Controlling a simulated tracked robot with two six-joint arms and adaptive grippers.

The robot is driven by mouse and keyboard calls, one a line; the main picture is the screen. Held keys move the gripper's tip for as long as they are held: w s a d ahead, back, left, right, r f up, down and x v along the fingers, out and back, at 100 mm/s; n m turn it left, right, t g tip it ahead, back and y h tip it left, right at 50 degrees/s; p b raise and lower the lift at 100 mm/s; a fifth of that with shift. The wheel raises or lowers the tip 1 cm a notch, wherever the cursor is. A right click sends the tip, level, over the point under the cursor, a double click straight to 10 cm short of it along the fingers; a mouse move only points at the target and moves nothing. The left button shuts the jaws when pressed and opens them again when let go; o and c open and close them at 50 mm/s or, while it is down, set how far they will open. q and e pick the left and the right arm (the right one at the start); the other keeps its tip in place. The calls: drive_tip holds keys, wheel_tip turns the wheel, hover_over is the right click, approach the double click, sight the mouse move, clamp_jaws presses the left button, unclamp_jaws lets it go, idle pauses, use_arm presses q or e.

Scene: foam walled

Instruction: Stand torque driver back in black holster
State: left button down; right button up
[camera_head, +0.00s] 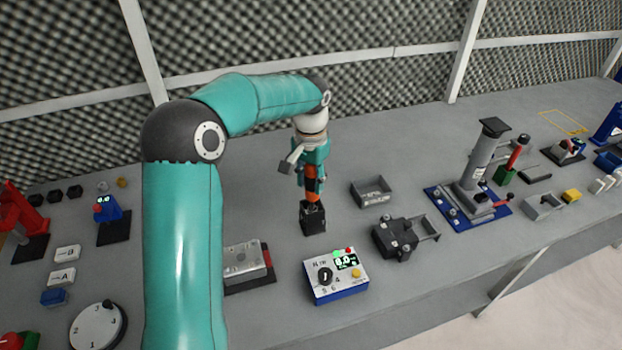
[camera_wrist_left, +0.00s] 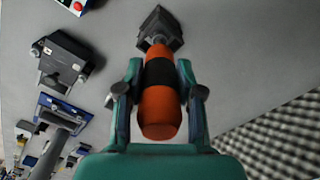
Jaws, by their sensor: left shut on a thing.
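The torque driver (camera_head: 312,187) is orange with a black band. It also shows in the left wrist view (camera_wrist_left: 160,112), its thick end toward the camera. My left gripper (camera_head: 311,172) is shut on its handle, with one finger on each side of the black band in the wrist view (camera_wrist_left: 158,85). The black holster (camera_head: 313,218) is a small dark block on the bench, directly below the driver. It shows in the left wrist view (camera_wrist_left: 160,27) beyond the driver's far end. The driver looks roughly upright over the holster; how deep its tip sits is hidden. My right gripper is not in view.
A blue and white meter box (camera_head: 336,275) stands in front of the holster. A grey tray (camera_head: 371,191) and a dark fixture (camera_head: 402,238) are to its right. A flat metal block (camera_head: 244,260) lies to the left. A press on a blue base (camera_head: 470,205) is farther right.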

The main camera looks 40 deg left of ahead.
sight(310, 194)
use_arm(q)
drive_tip(key=shift+f+b, duration=1.65)
drive_tip(key=shift+f, duration=0.75)
drive_tip(key=c, duration=0.7)
unclamp_jaws()
drive_tip(key=shift+o, duration=0.2)
wheel_tip(310, 194, up, 12)
drive_tip(key=shift+f, duration=0.1)
